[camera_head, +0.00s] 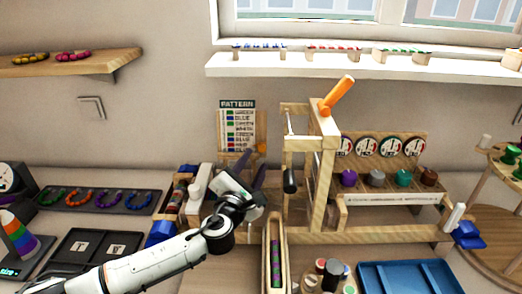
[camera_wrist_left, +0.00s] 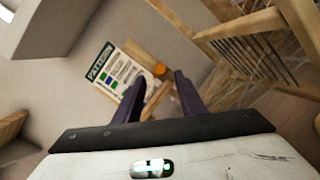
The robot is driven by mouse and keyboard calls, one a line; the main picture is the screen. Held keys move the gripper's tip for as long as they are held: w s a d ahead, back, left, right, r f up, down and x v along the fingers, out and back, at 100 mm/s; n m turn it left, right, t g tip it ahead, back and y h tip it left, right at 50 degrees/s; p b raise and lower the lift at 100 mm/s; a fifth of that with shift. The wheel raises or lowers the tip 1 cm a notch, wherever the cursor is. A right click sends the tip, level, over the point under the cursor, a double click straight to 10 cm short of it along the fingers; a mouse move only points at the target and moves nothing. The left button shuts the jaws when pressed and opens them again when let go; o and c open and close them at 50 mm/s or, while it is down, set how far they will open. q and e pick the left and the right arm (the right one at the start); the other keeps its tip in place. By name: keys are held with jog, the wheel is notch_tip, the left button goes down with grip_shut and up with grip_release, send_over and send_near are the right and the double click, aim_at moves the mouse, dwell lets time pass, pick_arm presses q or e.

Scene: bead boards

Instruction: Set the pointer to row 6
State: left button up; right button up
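The pattern card (camera_head: 237,118) stands upright on a wooden stand behind the frame, with several rows of colour names and swatches. It also shows tilted in the left wrist view (camera_wrist_left: 116,76). An orange knob (camera_head: 261,149), apparently the pointer's, is at the card's lower right; the wrist view shows it too (camera_wrist_left: 159,70). Which row it marks is too small to tell. My left gripper (camera_head: 252,161) is open in front of the card's lower part. In the wrist view, the knob appears beyond the gap between its dark fingers (camera_wrist_left: 161,78), with no visible contact. My right gripper is not in view.
The wooden loom frame (camera_head: 325,175) with an orange handle (camera_head: 338,95) stands right of my left gripper. Gauges (camera_head: 391,147) are behind it. A bead tray (camera_head: 100,202) lies left, a blue tray (camera_head: 408,278) front right. A white shelf (camera_head: 370,67) runs above.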

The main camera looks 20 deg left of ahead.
aim_at(261, 149)
pick_arm(q)
jog(key=w, duration=0.6)
jog(key=shift+w+a, duration=0.1)
jog(key=shift+w, duration=0.25)
grip_shut()
